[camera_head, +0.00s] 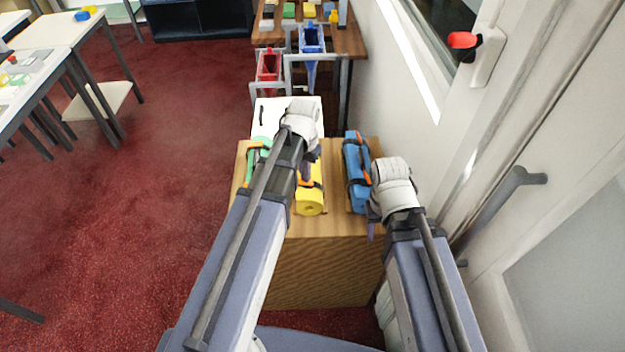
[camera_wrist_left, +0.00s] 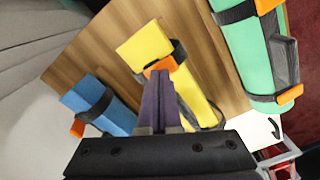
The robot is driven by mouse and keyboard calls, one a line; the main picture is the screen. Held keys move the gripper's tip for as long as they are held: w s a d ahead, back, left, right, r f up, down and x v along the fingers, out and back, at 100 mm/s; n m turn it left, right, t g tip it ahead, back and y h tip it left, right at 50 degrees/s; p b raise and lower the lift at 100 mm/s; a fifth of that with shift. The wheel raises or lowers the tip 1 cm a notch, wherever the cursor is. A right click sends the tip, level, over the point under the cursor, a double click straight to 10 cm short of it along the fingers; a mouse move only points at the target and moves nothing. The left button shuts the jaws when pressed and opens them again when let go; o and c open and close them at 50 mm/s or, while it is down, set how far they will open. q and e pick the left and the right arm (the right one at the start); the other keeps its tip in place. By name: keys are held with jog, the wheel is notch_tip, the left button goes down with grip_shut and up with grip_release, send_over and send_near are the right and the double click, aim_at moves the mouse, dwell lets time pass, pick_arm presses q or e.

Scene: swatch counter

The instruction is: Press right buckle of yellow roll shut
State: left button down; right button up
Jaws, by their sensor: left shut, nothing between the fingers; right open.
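The yellow roll (camera_head: 309,205) lies on a wooden counter (camera_head: 325,262) between a green roll and a blue roll. An orange buckle (camera_wrist_left: 160,67) on a dark strap shows near one end of it in the left wrist view, where the yellow roll (camera_wrist_left: 142,46) also shows. My left gripper (camera_wrist_left: 157,78) is shut and empty, its purple fingertips over the yellow roll at that buckle; I cannot tell if they touch it. My left arm hides part of the roll in the head view. My right gripper (camera_head: 372,222) is open, near the counter's right front, beside the blue roll's near end.
The blue roll (camera_head: 353,190) lies right of the yellow one, the green roll (camera_wrist_left: 248,48) on its other side. A white panel (camera_head: 268,112) is behind. Red (camera_head: 268,66) and blue (camera_head: 312,40) holders stand beyond. A wall and door close off the right.

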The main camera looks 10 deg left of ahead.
pick_arm(q)
jog(key=shift+a+f+b, duration=0.1)
jog(key=shift+f+b, duration=0.3)
jog(key=shift+f, duration=0.05)
jog(key=shift+r, duration=0.1)
notch_tip(320, 180, up, 8)
jog(key=p, duration=0.8)
jog(key=s+d+m+y, duration=0.1)
jog(key=s+d, duration=1)
jog(key=s, duration=0.3)
jog(key=shift+s, duration=0.15)
